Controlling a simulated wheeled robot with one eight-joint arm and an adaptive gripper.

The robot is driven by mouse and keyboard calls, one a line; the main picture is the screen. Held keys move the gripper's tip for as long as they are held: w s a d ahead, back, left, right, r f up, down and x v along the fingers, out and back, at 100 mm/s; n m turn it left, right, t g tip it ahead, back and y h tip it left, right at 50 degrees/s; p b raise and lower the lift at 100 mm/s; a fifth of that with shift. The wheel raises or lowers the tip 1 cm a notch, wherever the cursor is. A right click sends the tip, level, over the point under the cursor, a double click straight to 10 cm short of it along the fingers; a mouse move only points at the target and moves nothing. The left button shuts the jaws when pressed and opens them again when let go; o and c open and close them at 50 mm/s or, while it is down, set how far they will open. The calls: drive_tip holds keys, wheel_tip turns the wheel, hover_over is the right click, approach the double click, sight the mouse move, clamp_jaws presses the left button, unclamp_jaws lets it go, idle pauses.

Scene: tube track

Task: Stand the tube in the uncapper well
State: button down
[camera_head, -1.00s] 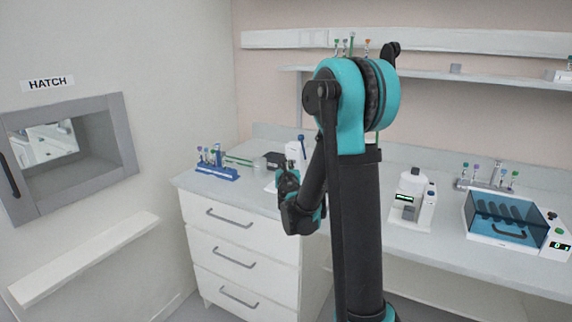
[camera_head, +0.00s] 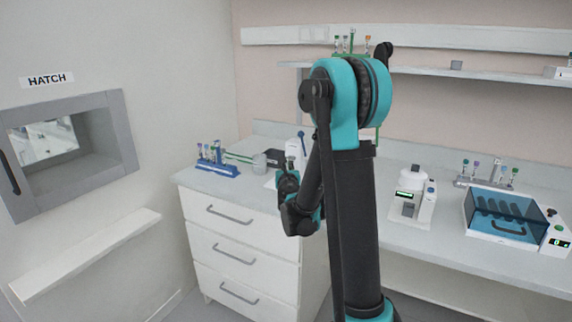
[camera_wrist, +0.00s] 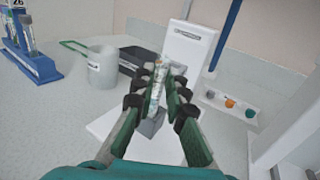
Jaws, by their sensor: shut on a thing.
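My gripper (camera_wrist: 157,98) is shut on a pale, labelled tube (camera_wrist: 158,78), which stands roughly upright between the fingers. The tube's lower end is hidden by the fingers. Behind it is a white device with a blue lever, which I take to be the uncapper (camera_wrist: 187,45). A grey block (camera_wrist: 150,128) on its white base shows below the fingers; I cannot tell whether the tube touches it. In the head view my gripper (camera_head: 288,179) is in front of the uncapper (camera_head: 297,143), above the drawer unit's counter.
A beaker (camera_wrist: 102,68) and a black box (camera_wrist: 138,60) stand left of the uncapper. A blue tube rack (camera_wrist: 30,55) is farther left. A tray with coloured caps (camera_wrist: 230,105) lies right. A blue-lidded machine (camera_head: 507,215) stands on the right bench.

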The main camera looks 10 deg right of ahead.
drive_tip(key=shift+f, duration=0.15)
drive_tip(key=c, duration=1.5)
unclamp_jaws()
drive_tip(key=shift+o, duration=0.2)
drive_tip(key=s+a, duration=0.1)
drive_tip(key=s, duration=1.1)
drive_tip(key=shift+a, duration=0.1)
